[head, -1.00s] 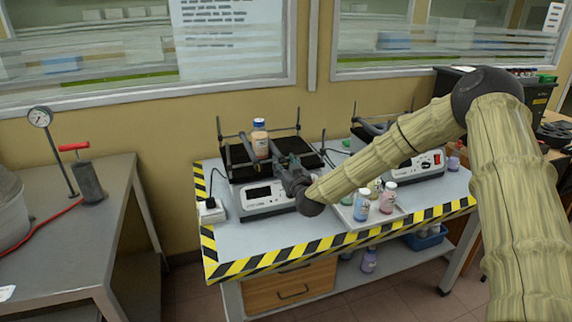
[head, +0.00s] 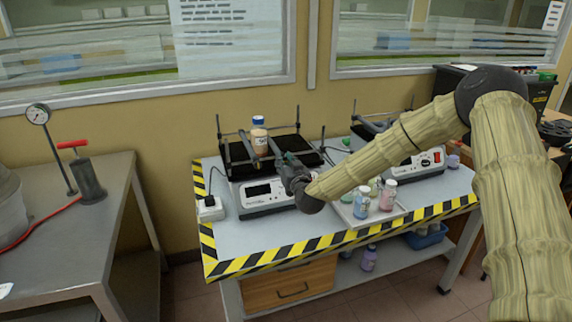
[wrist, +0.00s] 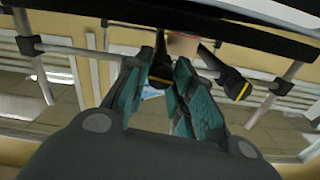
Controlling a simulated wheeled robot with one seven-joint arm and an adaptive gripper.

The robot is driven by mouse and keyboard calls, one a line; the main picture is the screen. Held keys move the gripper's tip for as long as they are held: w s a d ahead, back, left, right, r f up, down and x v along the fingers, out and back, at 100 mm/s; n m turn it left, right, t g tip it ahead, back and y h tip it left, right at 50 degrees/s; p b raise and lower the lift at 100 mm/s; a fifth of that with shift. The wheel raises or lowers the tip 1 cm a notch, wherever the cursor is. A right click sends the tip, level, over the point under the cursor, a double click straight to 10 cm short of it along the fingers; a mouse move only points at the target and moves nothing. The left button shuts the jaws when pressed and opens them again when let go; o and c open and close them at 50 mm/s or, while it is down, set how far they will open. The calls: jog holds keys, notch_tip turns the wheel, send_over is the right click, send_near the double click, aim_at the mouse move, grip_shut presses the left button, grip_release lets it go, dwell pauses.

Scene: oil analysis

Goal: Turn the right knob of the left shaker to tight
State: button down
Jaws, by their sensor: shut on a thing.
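The left shaker (head: 262,193) stands on the striped-edge table, with a dark platform and a rail frame on top. A bottle with a blue cap (head: 259,136) stands on its platform. My gripper (head: 277,153) is at the right part of the shaker's rail frame. In the wrist view, its teal fingers (wrist: 163,85) are closed around a black knob with a yellow mark (wrist: 158,80), which the fingers partly hide. A second black piece with a yellow band (wrist: 236,84) is to the right, outside the fingers. The knob's tightness cannot be told.
A second shaker (head: 416,164) stands to the right, partly behind my arm. A tray (head: 350,217) with several small bottles is in front of it. A white power adapter (head: 210,208) is at the table's left. The front left of the table is clear.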

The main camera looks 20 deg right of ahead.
jog(key=shift+d+f+m+b, duration=0.1)
jog(key=shift+m+b, duration=3.05)
jog(key=shift+m, duration=0.95)
jog(key=shift+d+f+m+b, duration=0.1)
jog(key=shift+m+b, duration=3)
jog(key=shift+m, duration=1)
jog(key=shift+a, duration=0.1)
jog(key=c, duration=1.2)
grip_release()
jog(key=shift+s, duration=0.1)
jog(key=s, duration=1.2)
jog(key=shift+d, duration=0.25)
